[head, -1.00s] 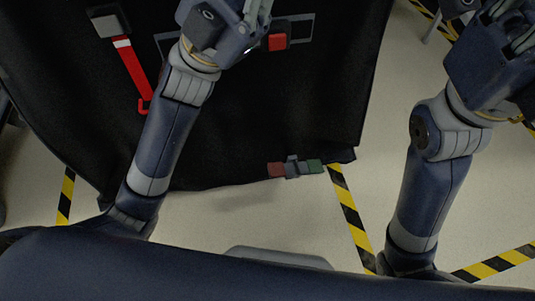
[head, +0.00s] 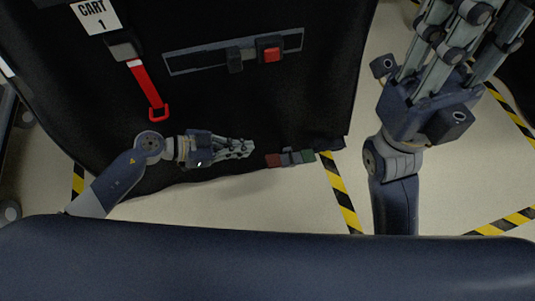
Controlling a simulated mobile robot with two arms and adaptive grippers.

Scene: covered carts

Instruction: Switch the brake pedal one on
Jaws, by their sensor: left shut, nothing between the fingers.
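The brake pedal (head: 290,157) sits low at the bottom edge of the black-covered cart (head: 215,110). It has a red end on the left, a grey middle and a green end on the right. A white label reading "CART 1" (head: 95,15) is at the top left of the cover. My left gripper (head: 250,148) is shut and empty. Its fingertips point right, just short of the red end in the picture; I cannot tell whether they touch. My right gripper (head: 465,20) is raised at the upper right, with its fingertips cut off by the top edge.
A red strap (head: 142,88) with a loop hangs on the cover. A grey panel (head: 202,54) carries a red block (head: 271,49) and a dark one. Yellow-black floor tape (head: 340,190) runs beside the cart. Pale floor right of the cart is open.

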